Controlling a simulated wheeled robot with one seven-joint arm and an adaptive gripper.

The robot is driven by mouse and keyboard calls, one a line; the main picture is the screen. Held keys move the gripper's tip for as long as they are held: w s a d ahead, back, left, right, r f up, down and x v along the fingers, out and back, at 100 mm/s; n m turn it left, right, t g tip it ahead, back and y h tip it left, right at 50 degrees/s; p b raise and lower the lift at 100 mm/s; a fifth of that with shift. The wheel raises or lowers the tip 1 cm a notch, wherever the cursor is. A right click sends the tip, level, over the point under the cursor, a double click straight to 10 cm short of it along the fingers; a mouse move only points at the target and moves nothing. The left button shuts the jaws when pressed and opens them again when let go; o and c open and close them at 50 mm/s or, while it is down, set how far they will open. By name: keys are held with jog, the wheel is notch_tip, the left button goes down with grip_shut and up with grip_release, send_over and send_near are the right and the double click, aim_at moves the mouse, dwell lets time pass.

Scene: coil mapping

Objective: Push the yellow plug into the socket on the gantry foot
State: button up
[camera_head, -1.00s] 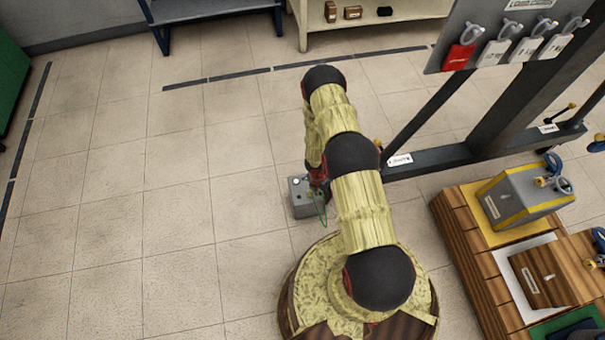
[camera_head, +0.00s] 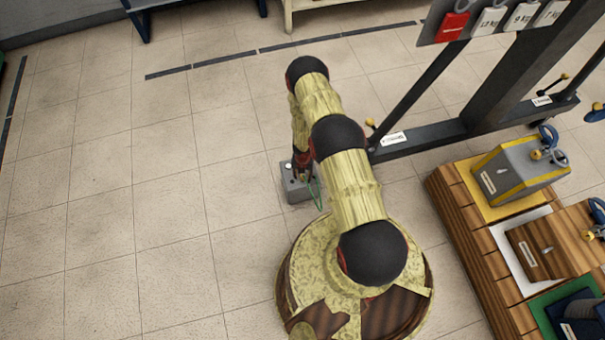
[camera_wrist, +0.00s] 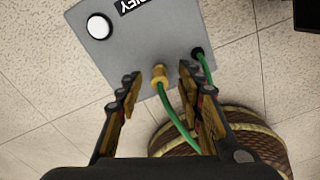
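The yellow plug (camera_wrist: 160,74) is a small brass-coloured piece on a green cable (camera_wrist: 174,111). It stands at the edge of a grey box (camera_wrist: 140,42), which also shows on the floor in the head view (camera_head: 295,188). My gripper (camera_wrist: 158,79) is open, with one finger on each side of the plug and visible gaps to both. The gantry foot (camera_head: 430,141) is a dark beam to the right of the box, with a white tag. Its socket cannot be made out. My arm hides part of the view beside the box.
The box has a white round button (camera_wrist: 98,26) and a black cable entry (camera_wrist: 197,53). A wooden bench (camera_head: 450,200) with a grey and yellow case (camera_head: 520,165) stands at the right. A sloping gantry brace (camera_head: 412,85) rises behind the foot. Floor at the left is clear.

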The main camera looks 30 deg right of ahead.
aim_at(303, 176)
jog(key=shift+f, duration=0.5)
jog(key=c, duration=0.3)
grip_shut()
jog(key=shift+c, duration=2.2)
grip_release()
grip_shut()
jog(key=shift+r+p, duration=0.7)
jog(key=shift+r, duration=0.7)
jog(key=shift+r+p, duration=1.1)
jog(key=shift+r, duration=0.6)
